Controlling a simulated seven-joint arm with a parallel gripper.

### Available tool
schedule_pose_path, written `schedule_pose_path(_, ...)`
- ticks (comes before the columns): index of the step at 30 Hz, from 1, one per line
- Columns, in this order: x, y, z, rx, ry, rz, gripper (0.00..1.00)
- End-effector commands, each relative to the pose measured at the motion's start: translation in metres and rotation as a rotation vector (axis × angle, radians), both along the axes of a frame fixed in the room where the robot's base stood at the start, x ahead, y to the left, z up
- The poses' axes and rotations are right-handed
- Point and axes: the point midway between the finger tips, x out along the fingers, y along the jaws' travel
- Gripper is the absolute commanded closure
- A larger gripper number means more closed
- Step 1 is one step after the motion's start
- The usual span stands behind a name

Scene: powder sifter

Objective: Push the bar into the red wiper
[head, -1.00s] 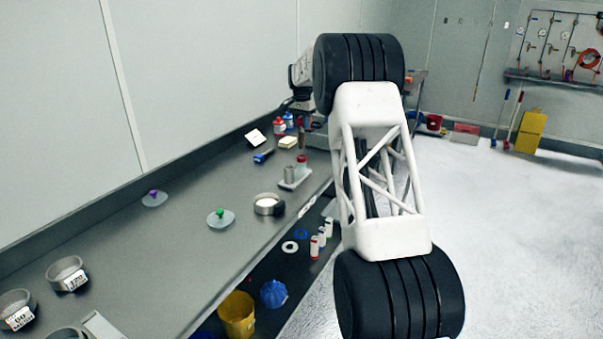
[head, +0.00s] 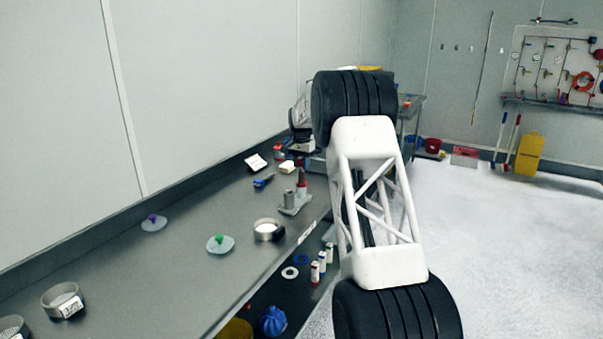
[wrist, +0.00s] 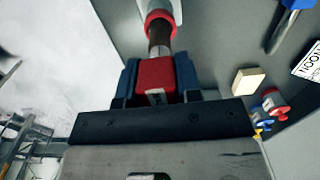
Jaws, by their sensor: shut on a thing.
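The bar is dark brown with a red block at its near end. In the wrist view my gripper (wrist: 158,73) is shut on the red block, between its blue fingers. The dark length of the bar (wrist: 159,38) reaches to the red ring-shaped wiper (wrist: 160,17) at the top of that view. The wiper sits on a light grey stand. In the head view the bar (head: 302,175) stands upright above the grey stand (head: 291,209), its lower end at the wiper. I cannot tell how deep it is inside. My gripper's fingers are not clear there.
A grey post (head: 289,197) stands beside it on the stand. A cream block (wrist: 248,82) and red and blue bottles are near the gripper. My arm covers the middle right.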

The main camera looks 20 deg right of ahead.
Motion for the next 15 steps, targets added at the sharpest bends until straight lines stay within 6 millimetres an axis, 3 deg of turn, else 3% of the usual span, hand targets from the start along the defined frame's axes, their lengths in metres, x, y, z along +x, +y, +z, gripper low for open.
schedule_pose_path(8, 0.000, 0.000, -0.001, -0.001, -0.001, 0.000, 1.00)
schedule_pose_path(15, 0.000, 0.000, -0.023, 0.000, 0.000, 0.000, 1.00)
